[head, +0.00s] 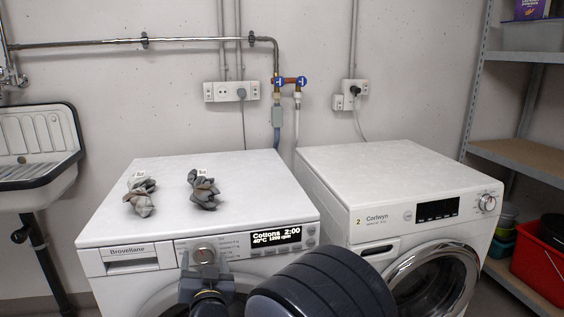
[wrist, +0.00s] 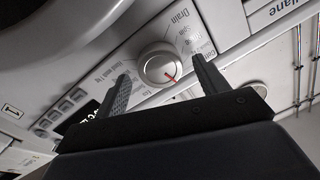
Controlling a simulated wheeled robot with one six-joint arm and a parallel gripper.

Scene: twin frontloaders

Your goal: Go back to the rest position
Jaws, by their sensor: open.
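My gripper (head: 206,274) is at the front panel of the left washing machine (head: 240,190), marked Brovellane. In the wrist view its two fingers (wrist: 161,78) are open, one on each side of the round program dial (wrist: 158,62). I cannot tell whether either finger touches the dial. The dial also shows in the head view (head: 203,255), and in the wrist view it has a red pointer mark. The lit display (head: 276,237) reads Cottons, 2:00, 40°C. My dark arm hides part of the front of this machine.
A second machine (head: 390,180), marked Corlwyn, stands close on the right with its round door (head: 435,285). Two grey crumpled cloths (head: 140,193) lie on the left machine. A sink (head: 38,150) is at left, shelves (head: 525,155) and a red bucket (head: 538,262) at right.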

